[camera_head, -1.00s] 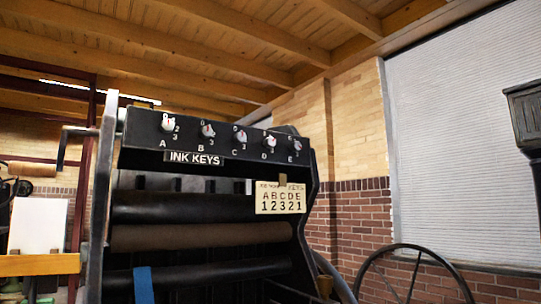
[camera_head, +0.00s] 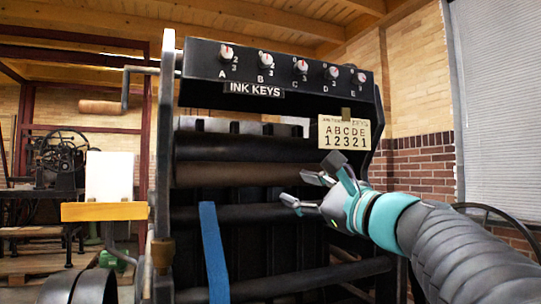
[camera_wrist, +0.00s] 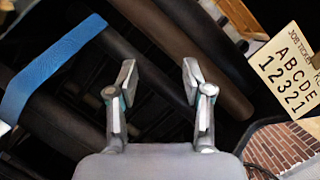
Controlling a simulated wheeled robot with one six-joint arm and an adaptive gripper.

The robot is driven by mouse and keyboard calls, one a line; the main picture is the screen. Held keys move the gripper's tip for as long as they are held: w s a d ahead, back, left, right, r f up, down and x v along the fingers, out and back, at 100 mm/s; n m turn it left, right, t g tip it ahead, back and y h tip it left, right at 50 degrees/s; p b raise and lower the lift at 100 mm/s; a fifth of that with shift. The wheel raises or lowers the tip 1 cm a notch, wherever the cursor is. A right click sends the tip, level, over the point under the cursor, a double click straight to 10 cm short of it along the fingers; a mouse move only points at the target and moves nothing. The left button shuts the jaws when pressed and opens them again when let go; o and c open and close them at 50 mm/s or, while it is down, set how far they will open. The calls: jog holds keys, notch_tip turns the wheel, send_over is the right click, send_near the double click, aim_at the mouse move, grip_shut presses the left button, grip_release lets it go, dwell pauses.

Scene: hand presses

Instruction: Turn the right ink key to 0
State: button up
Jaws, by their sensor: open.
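A row of white ink-key knobs runs along the black panel at the top of the press, lettered A to E. The right one, the E knob (camera_head: 360,77), is at the panel's right end; its exact pointer setting is too small to read. My gripper (camera_head: 304,191) is open and empty in front of the rollers, below the panel and left of and below the E knob. In the wrist view my gripper (camera_wrist: 158,85) shows both fingers apart, with only dark rollers beyond them. The knobs are outside the wrist view.
A job ticket card (camera_head: 344,132) reading ABCDE 12321 hangs below the panel's right part; it also shows in the wrist view (camera_wrist: 288,72). A blue strap (camera_head: 213,250) hangs over the lower rollers. A crank handle (camera_head: 101,106) juts out left.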

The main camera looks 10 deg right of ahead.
jog(key=d+r+m+t+b, duration=0.1)
jog(key=d+r+m+t, duration=0.4)
jog(key=r, duration=0.3)
jog(key=m+t+h, duration=0.2)
jog(key=m+t, duration=0.1)
jog(key=m, duration=0.2)
send_near(335, 76)
jog(key=p+x, duration=0.3)
jog(key=x, duration=0.7)
jog(key=shift+a+r+p, duration=0.1)
jog(key=shift+a+p, duration=0.05)
jog(key=shift+p, duration=0.15)
jog(key=shift+c, duration=0.2)
grip_shut()
